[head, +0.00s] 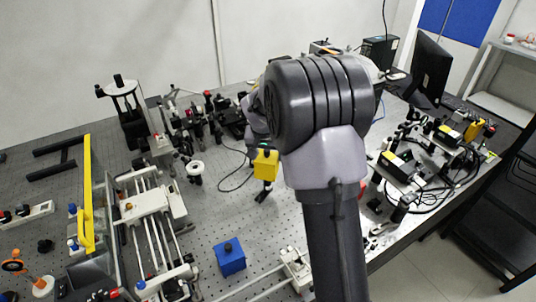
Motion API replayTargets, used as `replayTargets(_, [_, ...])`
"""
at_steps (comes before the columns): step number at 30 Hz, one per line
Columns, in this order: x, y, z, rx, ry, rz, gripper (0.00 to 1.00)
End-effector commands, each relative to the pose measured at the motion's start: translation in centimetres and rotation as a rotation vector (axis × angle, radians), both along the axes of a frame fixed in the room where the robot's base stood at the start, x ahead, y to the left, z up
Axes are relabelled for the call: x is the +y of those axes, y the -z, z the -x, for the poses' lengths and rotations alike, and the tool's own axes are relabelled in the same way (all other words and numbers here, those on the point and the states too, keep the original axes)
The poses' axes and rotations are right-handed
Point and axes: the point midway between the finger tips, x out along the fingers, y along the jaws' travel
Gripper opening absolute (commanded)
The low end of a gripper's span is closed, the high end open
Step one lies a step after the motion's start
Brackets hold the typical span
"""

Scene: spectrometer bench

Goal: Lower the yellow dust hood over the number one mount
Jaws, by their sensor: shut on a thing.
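The yellow dust hood (265,166) is a small box in the middle of the head view, just left of my arm. My gripper (265,150) is shut on the top of the hood; its fingers are small and dark here and partly hidden by my arm. A black mount (264,191) on a foot shows directly below the hood. The hood covers the upper part of this mount in the picture; I cannot tell whether it is around it or above it. No number can be read on the mount.
A blue hood (230,260) with a black knob stands on the perforated bench (215,210) in front. A small mount with a white ring top (195,168) stands to the left. A black cable (235,185) lies near the mount. Rails and a yellow-edged panel (88,195) fill the left.

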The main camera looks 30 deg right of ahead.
Motion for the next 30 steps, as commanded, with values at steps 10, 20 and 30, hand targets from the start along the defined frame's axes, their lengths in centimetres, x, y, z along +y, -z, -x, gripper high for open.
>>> replayTargets(10, [0.0,-0.1,0.0,0.0,0.0,0.0,0.89])
replayTargets(20, [0.4,-2.0,0.5,-0.003,0.0,0.001,0.89])
replayTargets(30, [2.8,-11.7,3.6,-0.004,-0.001,0.001,0.89])
